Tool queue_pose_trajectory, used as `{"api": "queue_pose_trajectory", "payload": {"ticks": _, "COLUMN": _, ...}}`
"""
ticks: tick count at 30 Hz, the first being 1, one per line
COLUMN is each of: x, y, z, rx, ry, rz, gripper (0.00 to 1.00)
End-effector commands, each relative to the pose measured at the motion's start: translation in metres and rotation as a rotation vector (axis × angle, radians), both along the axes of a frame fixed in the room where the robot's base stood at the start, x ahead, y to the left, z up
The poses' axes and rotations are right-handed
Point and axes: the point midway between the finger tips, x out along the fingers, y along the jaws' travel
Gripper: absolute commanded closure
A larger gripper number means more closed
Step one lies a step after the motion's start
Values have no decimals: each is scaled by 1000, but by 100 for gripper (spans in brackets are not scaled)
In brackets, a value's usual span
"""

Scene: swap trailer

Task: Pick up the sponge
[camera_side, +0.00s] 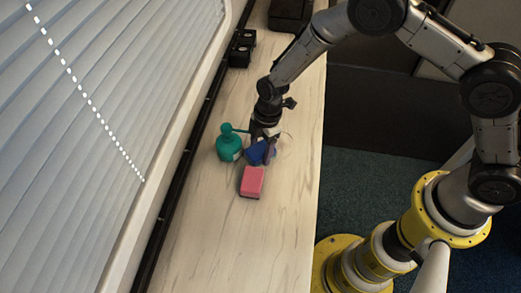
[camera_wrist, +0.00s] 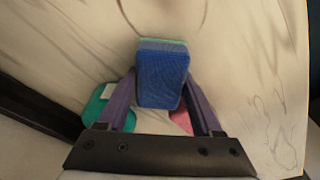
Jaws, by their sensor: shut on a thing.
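A blue sponge (camera_side: 257,154) with a pale green layer is between the two fingers of my gripper (camera_side: 264,147). In the wrist view the blue sponge (camera_wrist: 161,82) stands out past the fingertips, with a finger of my gripper (camera_wrist: 162,92) against each side. My gripper is shut on it. I cannot tell whether the sponge touches the counter. A pink sponge (camera_side: 252,181) with a dark underside lies on the counter just in front of it; part of the pink one (camera_wrist: 182,121) shows behind a finger in the wrist view.
A teal bottle (camera_side: 229,146) with a nozzle stands close left of my gripper. A faint clear outline, possibly a transparent thing, shows just to its right. Black items (camera_side: 242,48) sit farther back by the window blinds (camera_side: 80,130). The front of the wooden counter (camera_side: 235,245) is clear.

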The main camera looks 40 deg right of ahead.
Motion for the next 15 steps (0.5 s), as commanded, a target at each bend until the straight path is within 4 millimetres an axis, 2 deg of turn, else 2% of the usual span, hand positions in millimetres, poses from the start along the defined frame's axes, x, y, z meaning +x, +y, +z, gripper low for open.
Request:
{"api": "queue_pose_trajectory", "payload": {"ticks": 8, "x": 1, "y": 1, "z": 33, "rx": 3, "ry": -3, "rz": 2, "gripper": 94}}
{"api": "queue_pose_trajectory", "payload": {"ticks": 15, "x": -37, "y": -36, "z": 33, "rx": 1, "ry": 3, "rz": -4, "gripper": 94}}
